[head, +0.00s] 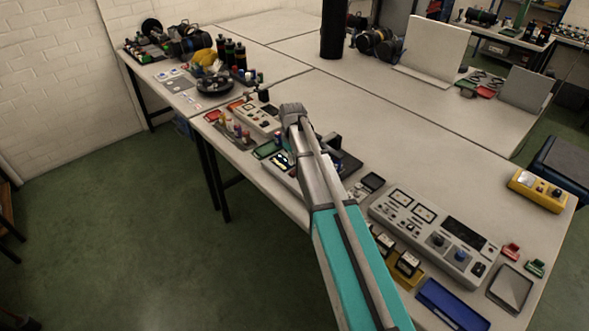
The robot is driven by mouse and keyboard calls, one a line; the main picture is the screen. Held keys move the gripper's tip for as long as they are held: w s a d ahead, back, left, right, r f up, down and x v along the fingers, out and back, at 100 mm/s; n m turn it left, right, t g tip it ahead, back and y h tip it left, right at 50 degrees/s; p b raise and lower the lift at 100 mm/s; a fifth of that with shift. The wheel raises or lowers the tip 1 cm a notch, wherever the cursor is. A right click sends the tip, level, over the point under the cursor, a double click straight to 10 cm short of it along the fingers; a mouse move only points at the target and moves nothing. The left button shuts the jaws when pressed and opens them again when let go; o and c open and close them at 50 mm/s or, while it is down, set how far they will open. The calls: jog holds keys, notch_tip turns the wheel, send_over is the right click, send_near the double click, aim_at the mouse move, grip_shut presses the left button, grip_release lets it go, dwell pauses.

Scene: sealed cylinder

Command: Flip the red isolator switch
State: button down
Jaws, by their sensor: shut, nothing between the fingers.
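I cannot make out a red isolator switch for certain. A small red part (511,252) lies at the right front of the near table, beside a small green one (535,268). Another small red patch (236,103) shows at the table's left end, by a light control box (257,117). My arm reaches up from the bottom centre to a grey joint above the table's middle. My gripper's fingers cannot be picked out; the arm covers that part of the table.
A large grey control panel (432,236) with dials lies right of my arm. A yellow box (539,189) stands at the far right edge, and a blue tray (452,304) at the front. Bottles and tools crowd the back left. The table (420,150) behind my arm is mostly clear.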

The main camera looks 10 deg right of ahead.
jog(key=shift+r+p, duration=1.05)
jog(key=shift+r, duration=0.25)
jog(key=s+d+m, duration=0.1)
jog(key=s+m, duration=0.5)
jog(key=s, duration=1.9)
jog(key=shift+s, duration=0.35)
